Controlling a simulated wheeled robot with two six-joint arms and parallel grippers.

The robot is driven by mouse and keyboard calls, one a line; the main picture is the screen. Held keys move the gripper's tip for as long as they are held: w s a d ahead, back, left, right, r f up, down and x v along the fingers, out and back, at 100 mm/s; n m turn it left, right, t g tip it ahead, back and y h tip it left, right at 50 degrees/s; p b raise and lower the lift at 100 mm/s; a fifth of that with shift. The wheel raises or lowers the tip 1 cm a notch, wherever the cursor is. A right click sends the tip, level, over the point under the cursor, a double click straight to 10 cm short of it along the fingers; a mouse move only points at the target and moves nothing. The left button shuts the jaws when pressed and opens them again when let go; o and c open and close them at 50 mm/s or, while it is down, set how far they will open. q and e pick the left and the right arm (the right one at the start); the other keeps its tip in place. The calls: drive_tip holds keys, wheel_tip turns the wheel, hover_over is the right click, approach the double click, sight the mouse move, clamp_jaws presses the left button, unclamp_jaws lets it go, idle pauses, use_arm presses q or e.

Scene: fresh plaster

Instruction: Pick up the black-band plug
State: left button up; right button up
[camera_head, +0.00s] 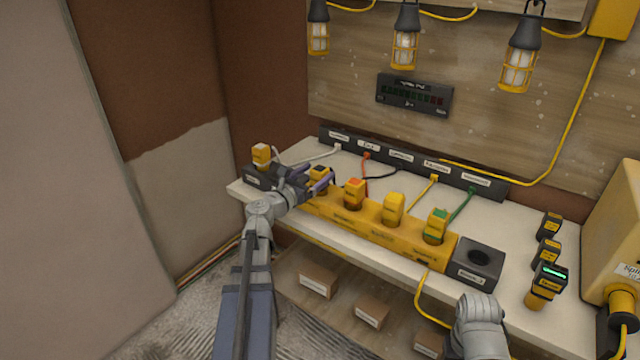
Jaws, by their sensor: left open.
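The black-band plug (319,174) is a yellow plug with a dark top, standing upright in the yellow power strip (414,245), near its left end. My left gripper (312,181) is open, with its purple fingers at the plug. One finger reaches across the front of the plug and hides part of its body. I cannot tell whether the fingers touch it. Of my right arm only a grey link (478,325) shows at the bottom; its gripper is out of the picture.
Orange-band (354,191), yellow (393,208) and green-band (437,225) plugs stand to the right in the strip. A white-band plug (261,155) stands at the left end. A dark socket block (478,262) is on the right. Cables run to the labelled rear rail (405,160).

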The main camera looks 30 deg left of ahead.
sight(326, 168)
use_arm(q)
drive_tip(key=shift+w+d+f, duration=0.15)
drive_tip(key=shift+w, duration=1.15)
drive_tip(key=shift+w+d+f, duration=0.1)
drive_tip(key=shift+w, duration=1.15)
drive_tip(key=shift+c, duration=0.3)
clamp_jaws()
